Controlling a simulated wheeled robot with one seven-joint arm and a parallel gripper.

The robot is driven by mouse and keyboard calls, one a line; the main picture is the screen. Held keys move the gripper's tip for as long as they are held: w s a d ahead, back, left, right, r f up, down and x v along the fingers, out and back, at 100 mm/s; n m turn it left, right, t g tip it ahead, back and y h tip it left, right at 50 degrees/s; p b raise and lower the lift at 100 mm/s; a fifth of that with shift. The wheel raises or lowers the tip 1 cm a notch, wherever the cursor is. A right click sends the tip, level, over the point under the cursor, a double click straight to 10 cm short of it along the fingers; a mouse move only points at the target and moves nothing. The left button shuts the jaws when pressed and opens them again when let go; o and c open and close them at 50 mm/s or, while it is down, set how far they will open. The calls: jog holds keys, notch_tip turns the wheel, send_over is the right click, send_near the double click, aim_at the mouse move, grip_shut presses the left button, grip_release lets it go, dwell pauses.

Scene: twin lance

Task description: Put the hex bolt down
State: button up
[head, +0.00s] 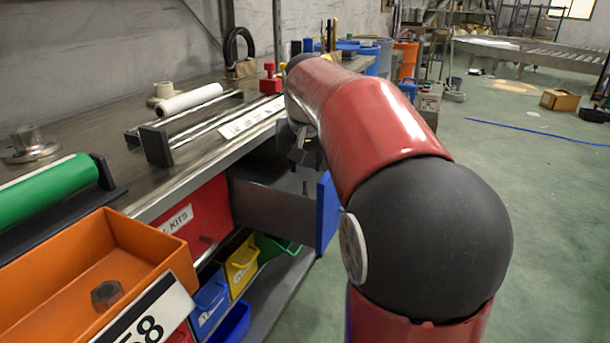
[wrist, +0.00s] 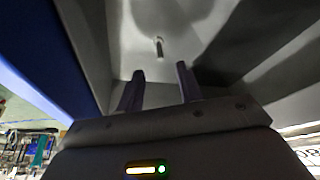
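In the wrist view a small metal bolt-like piece (wrist: 159,47) is in the grey drawer (wrist: 115,35), beyond the fingertips and apart from them. Its head shape is too small to make out. My gripper (wrist: 158,78) has its two dark fingers spread, with nothing between them. In the head view my gripper (head: 306,158) is over the pulled-out drawer with a blue front (head: 327,212), partly hidden by my arm. The drawer's inside is mostly hidden there. A dark hexagonal piece (head: 106,293) lies in the orange bin (head: 60,262) at the lower left.
The steel workbench (head: 105,130) holds a green roll (head: 45,190), a white roll (head: 190,100), metal rails and a red block (head: 270,82). Yellow (head: 242,262) and blue (head: 210,303) bins sit under the bench. Open green floor lies to the right.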

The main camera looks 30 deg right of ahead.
jog(key=v, duration=0.4)
dwell(0.4)
